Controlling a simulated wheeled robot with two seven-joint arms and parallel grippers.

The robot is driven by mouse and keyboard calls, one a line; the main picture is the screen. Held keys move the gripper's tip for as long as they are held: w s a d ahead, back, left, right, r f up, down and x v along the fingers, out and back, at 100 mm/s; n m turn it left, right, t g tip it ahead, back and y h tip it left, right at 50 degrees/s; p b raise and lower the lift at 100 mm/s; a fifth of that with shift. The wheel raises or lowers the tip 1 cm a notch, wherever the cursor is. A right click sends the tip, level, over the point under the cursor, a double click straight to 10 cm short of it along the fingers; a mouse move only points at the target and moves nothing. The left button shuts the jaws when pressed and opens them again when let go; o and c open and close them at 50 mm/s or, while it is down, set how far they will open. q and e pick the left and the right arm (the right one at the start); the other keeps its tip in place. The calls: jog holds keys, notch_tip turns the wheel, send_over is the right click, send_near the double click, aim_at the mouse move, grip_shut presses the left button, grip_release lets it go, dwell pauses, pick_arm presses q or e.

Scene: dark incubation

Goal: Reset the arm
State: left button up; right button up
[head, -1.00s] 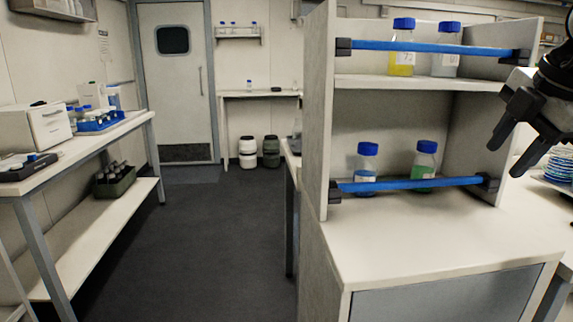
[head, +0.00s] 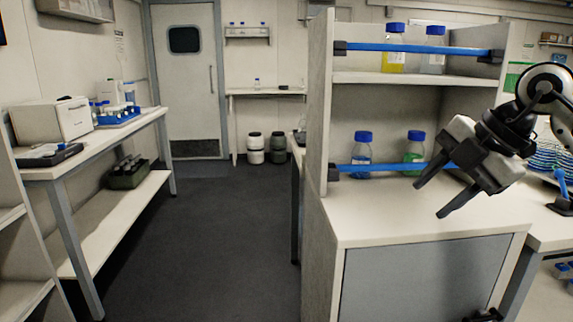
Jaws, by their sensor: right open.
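My right gripper (head: 436,196) is open and empty. It comes in from the right, above the white counter (head: 375,222) and in front of the lower shelf of the shelf unit. Its fingers point down and to the left, and it hides the right end of the lower blue bar (head: 400,168). On the lower shelf stand a blue-capped bottle with clear blue liquid (head: 362,155) and a blue-capped bottle with green liquid (head: 414,148). The gripper is apart from both as far as I can see. My left gripper is not in view.
The shelf unit (head: 319,110) holds a yellow bottle (head: 393,50) and a clear bottle (head: 433,62) behind the upper blue bar (head: 410,48). Stacked dishes (head: 548,156) stand at the right. A side bench (head: 95,143) lines the left wall. The dark floor (head: 205,235) between is clear.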

jog(key=s+a+f+n+y, duration=0.1)
jog(key=s+a+f+y, duration=0.25)
jog(key=a+y, duration=0.55)
jog(key=s+a+f+n+y, duration=0.1)
jog(key=s+a+f+y, duration=0.4)
jog(key=a, duration=0.6)
jog(key=w+d+f+m+t+h, duration=0.1)
jog(key=d+f+m+t+h, duration=0.2)
jog(key=f+m+t+h, duration=0.5)
jog(key=w+d+f+m+t+h, duration=0.15)
jog(key=d+f+m+t, duration=0.35)
jog(key=m, duration=0.6)
jog(key=s+d+f+m+g+h, duration=0.2)
jog(key=s+f+m+g+h, duration=0.2)
jog(key=s+f, duration=1)
notch_tip(320, 180, down, 3)
jog(key=shift+s+r+m+g+h, duration=0.1)
jog(key=shift+s+m+g+h, duration=0.25)
jog(key=shift+g+h, duration=0.8)
